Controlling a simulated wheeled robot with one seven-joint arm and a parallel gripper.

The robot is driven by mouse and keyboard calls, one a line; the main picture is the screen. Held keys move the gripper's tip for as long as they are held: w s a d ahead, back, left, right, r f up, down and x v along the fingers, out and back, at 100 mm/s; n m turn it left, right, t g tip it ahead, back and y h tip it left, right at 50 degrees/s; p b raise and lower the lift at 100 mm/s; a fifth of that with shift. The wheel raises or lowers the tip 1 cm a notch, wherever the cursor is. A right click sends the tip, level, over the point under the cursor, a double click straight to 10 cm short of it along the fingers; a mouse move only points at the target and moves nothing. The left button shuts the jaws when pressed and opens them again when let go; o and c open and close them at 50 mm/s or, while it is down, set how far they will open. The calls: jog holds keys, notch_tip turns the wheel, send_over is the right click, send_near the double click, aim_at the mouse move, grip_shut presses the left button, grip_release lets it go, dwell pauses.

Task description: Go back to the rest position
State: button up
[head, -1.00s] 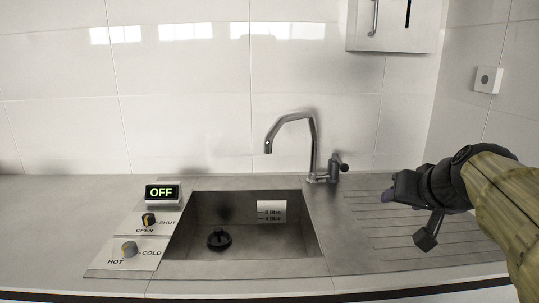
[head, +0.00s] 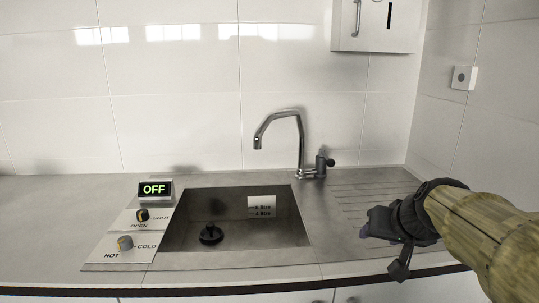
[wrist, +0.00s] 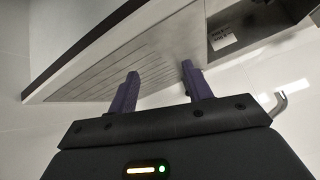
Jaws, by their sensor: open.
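My gripper (head: 368,224) is at the right of the head view, above the ribbed draining board (head: 350,200) near the counter's front edge. In the wrist view my gripper (wrist: 158,88) shows two purple fingers standing apart with nothing between them. Beyond the fingers lies the draining board (wrist: 110,65), with a corner of the sink at the top right.
A sink (head: 235,238) holds a black plug (head: 211,234). A tap (head: 299,145) stands behind it. A display (head: 155,189) reading OFF and two knobs (head: 142,215) (head: 125,243) are left of the sink. A white cabinet (head: 374,25) hangs on the wall.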

jog(key=s+a+f+n+g, duration=0.1)
jog(key=s+a+f+g, duration=0.2)
jog(key=f, duration=0.5)
jog(key=s+a+f+n+g, duration=0.1)
jog(key=s+a+f, duration=0.1)
jog(key=s+f, duration=0.45)
jog(key=s+a+f+n+g, duration=0.1)
jog(key=s+a+f+g, duration=0.15)
jog(key=f, duration=0.65)
notch_tip(320, 180, up, 24)
jog(key=p, duration=2.3)
jog(key=shift+w+m+t, duration=0.3)
jog(key=shift+w+t, duration=0.05)
